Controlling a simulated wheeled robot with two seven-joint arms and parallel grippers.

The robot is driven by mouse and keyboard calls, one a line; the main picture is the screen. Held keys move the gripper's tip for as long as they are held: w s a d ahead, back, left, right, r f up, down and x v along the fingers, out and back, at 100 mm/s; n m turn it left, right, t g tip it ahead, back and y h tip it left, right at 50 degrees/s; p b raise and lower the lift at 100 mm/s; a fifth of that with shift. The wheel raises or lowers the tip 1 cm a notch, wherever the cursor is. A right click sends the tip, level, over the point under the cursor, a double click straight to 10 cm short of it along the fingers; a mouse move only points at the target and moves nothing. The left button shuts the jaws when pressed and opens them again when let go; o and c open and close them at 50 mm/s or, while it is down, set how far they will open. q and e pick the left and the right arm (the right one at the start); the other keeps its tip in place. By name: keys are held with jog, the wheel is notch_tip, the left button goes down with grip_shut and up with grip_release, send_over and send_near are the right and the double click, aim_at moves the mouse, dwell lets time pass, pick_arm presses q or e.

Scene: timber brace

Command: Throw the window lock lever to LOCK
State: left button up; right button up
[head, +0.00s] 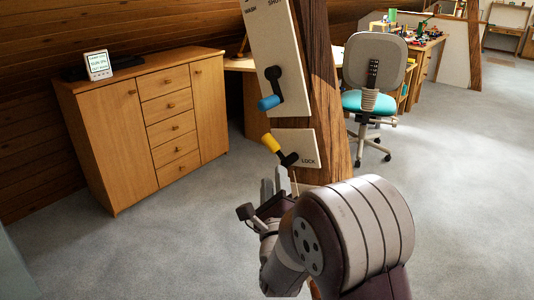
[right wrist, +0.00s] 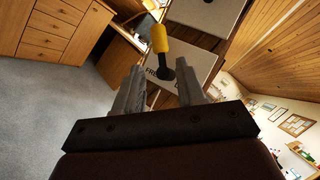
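The window lock lever has a yellow grip (head: 271,143) on a short black arm, on a pale plate (head: 308,140) low on the timber brace. In the head view the grip points up and left, away from the LOCK lettering. In the right wrist view the yellow grip (right wrist: 160,39) stands above the fingertips, and its dark pivot shows between them; FREE is partly readable on the plate. My right gripper (head: 274,184) is open and empty just below the lever, its fingers (right wrist: 159,80) apart; contact is not visible. My left gripper is not in view.
A larger plate (head: 270,40) above carries a blue-gripped lever (head: 268,102), close over the yellow one. The timber brace (head: 335,120) leans beside both plates. A wooden cabinet (head: 150,130) stands left, an office chair (head: 373,90) behind right. Carpet between is clear.

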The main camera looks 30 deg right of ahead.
aim_at(272, 149)
jog(key=x, duration=1.2)
jog(key=shift+w+r+p, duration=0.1)
jog(key=shift+w+p, duration=0.1)
jog(key=shift+p, duration=0.1)
